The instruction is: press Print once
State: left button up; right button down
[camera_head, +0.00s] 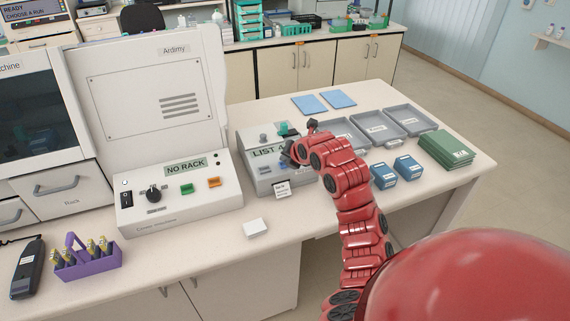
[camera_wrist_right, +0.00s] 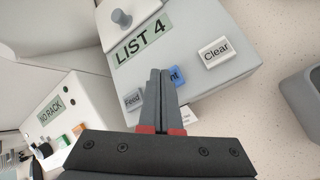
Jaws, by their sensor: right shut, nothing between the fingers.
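The grey label printer (camera_head: 257,181) stands on the bench, its green display (camera_wrist_right: 141,41) reading "LIST 4". The blue Print button (camera_wrist_right: 175,76) shows only in part, with the letters "nt" visible beside my fingertips. My right gripper (camera_wrist_right: 160,73) is shut and empty, its fingers over the button panel and covering the left part of Print. I cannot tell whether the tips touch the button.
The white machine (camera_head: 185,205) with a "NO RACK" display stands left of the printer. A small card sign (camera_head: 282,190) and a white block (camera_head: 256,228) are in front. Grey trays (camera_head: 408,121), blue boxes (camera_head: 384,176) and a green stack (camera_head: 446,150) lie to the right.

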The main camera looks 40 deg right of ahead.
jog(key=shift+r, duration=0.5)
jog(key=shift+r, duration=2.55)
